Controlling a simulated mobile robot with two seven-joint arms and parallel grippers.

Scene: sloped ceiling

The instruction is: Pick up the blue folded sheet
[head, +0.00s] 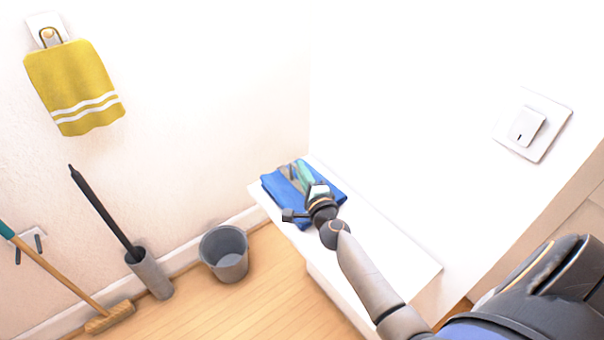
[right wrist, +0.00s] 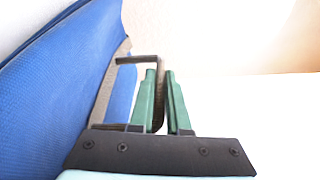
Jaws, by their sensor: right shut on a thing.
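The blue folded sheet (head: 328,188) lies at the far left end of the white ledge, with grey-brown and green showing over its middle. My right gripper (head: 306,178) reaches over it and hides part of it. In the right wrist view, the sheet (right wrist: 65,75) rises tilted along the left side, with a grey-brown edge. The green fingers of my right gripper (right wrist: 163,90) are close together on a narrow dark bracket-shaped piece beside that edge. Whether the sheet is clear of the ledge cannot be told. My left gripper is not in view.
The white ledge (head: 400,262) is bare toward the right. A grey bucket (head: 225,255) and a grey holder (head: 150,274) with a black-handled tool stand on the wooden floor. A broom (head: 108,318) leans at left. A yellow towel (head: 75,88) hangs on the wall.

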